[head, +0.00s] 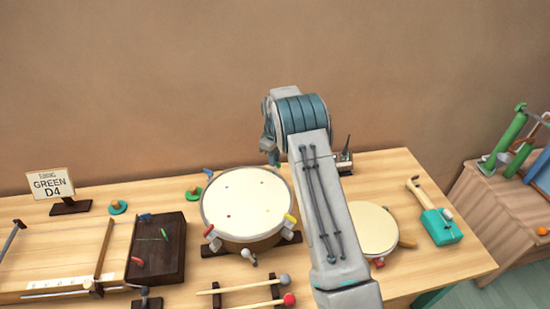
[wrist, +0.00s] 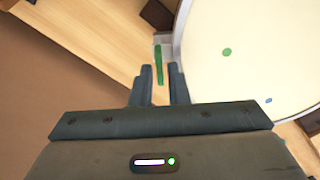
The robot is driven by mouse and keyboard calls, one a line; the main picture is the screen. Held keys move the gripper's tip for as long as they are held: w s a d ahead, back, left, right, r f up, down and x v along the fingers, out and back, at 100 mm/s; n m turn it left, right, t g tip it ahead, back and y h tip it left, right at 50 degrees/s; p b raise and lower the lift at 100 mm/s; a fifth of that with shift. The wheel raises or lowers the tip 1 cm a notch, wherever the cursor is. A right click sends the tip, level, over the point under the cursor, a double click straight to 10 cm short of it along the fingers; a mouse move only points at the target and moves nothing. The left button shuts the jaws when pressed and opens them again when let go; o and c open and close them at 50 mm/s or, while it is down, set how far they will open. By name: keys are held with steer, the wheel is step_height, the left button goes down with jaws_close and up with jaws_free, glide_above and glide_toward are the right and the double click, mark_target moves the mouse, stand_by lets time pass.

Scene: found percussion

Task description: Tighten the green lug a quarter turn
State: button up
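The cream-headed drum (head: 247,200) stands on the table left of my arm, with small coloured dots on its head and coloured lugs around its rim. In the wrist view the drum head (wrist: 245,75) fills the right side. The green lug (wrist: 158,63) shows there as a narrow green bar beside the rim, close to a green dot on the head. My gripper (wrist: 159,68) is open, its two fingers on either side of the bar with visible gaps. I cannot tell its height above the lug.
A sign reading GREEN D4 (head: 51,185) stands at the back left. Two mallets (head: 245,287) lie in front of the drum. A dark box (head: 157,248) is left of it. A smaller drum (head: 372,228) and a teal-ended object (head: 441,227) are to the right.

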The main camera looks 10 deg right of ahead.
jaws_close()
steer(key=shift+m+b, duration=0.3)
steer(key=shift+b, duration=0.05)
steer(key=shift+f+m+b, duration=0.15)
steer(key=shift+m+b, duration=0.65)
steer(key=shift+m, duration=0.1)
steer(key=shift+d+r+m+b, duration=0.15)
steer(key=shift+m+b, duration=0.9)
steer(key=shift+m, duration=2.75)
steer(key=shift+d+r+m+b, duration=0.15)
steer(key=shift+m+b, duration=0.9)
steer(key=shift+m, duration=2.75)
steer(key=shift+f, duration=0.1)
